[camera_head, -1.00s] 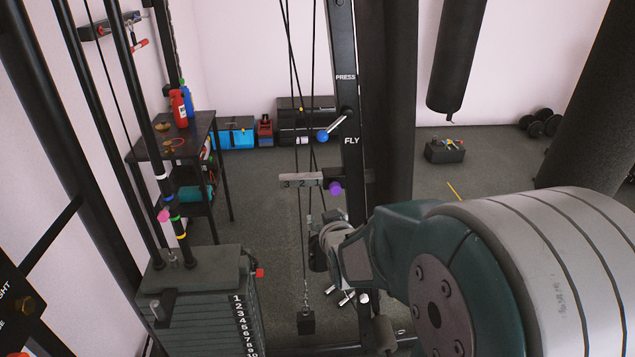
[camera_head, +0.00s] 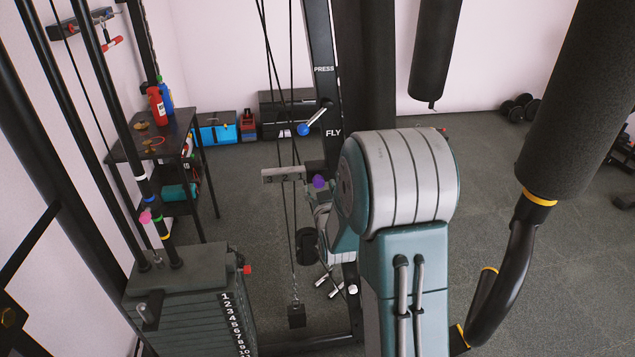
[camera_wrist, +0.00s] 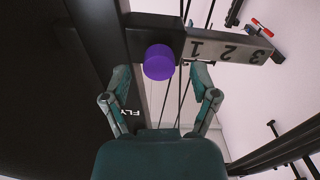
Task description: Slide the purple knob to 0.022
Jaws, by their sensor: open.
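The purple knob (camera_head: 319,181) sits at the right end of a grey scale bar (camera_head: 283,174) marked 3, 2, 1, beside the black upright. In the wrist view the purple knob (camera_wrist: 159,62) shows large, next to the 1 end of the scale bar (camera_wrist: 235,47). My gripper (camera_wrist: 163,77) is open, with one finger on each side of the knob in the picture. I cannot tell how far in depth the fingertips are from the knob. In the head view my arm hides most of the gripper.
A blue-tipped lever (camera_head: 304,129) sticks out from the upright above the scale. Cables hang just left of the knob. A numbered weight stack (camera_head: 190,310) stands at the lower left. A padded black bar (camera_head: 575,100) is at the right. Open floor lies behind.

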